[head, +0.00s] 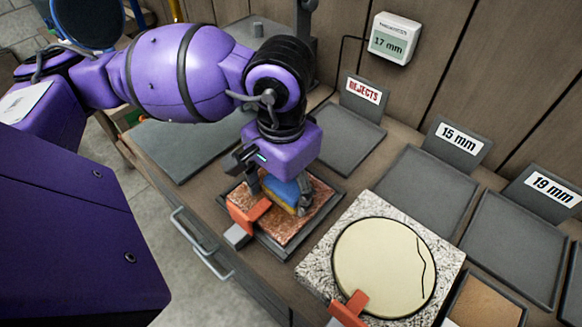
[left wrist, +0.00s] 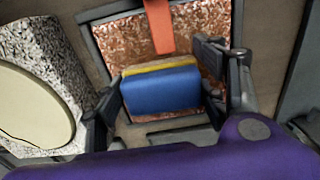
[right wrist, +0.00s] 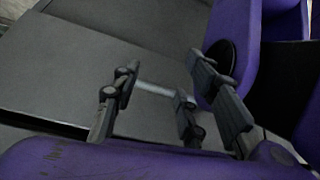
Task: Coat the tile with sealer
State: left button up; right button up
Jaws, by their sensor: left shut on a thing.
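A reddish-brown speckled tile (head: 289,229) lies in a dark tray on the bench. It also shows in the left wrist view (left wrist: 112,45). An orange clamp (head: 246,215) crosses the tile's near edge. My left gripper (head: 279,192) is shut on a blue and yellow sponge (left wrist: 160,90), with a finger on each side. The sponge is low over the tile; I cannot tell whether it touches. My right gripper (right wrist: 165,95) is open with its fingers apart, seen only in its wrist view. I cannot make out a sealer container.
A round cream disc (head: 385,265) on a speckled slab, with another orange clamp (head: 349,308), lies right of the tile. Trays marked REJECTS (head: 345,142), 15 mm (head: 425,195) and 19 mm (head: 515,245) line the back. A wall display (head: 395,40) reads 17 mm.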

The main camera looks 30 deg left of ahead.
aim_at(317, 183)
pick_arm(q)
jog(key=shift+s, duration=0.2)
jog(key=shift+s+d, duration=0.15)
jog(key=shift+d, duration=1.05)
jog(key=shift+w+d+b, duration=0.2)
jog(key=shift+w+b, duration=0.85)
jog(key=shift+w, duration=0.2)
jog(key=shift+w+d, duration=0.3)
jog(key=shift+w, duration=0.35)
jog(key=shift+w+a+b, duration=0.1)
jog(key=shift+w+b, duration=0.4)
jog(key=shift+w+r+b, duration=0.15)
jog(key=shift+w+b, duration=0.5)
jog(key=shift+w, duration=0.7)
jog(key=shift+r, duration=0.1)
jog(key=shift+r+p, duration=1.65)
jog(key=shift+r, duration=1.3)
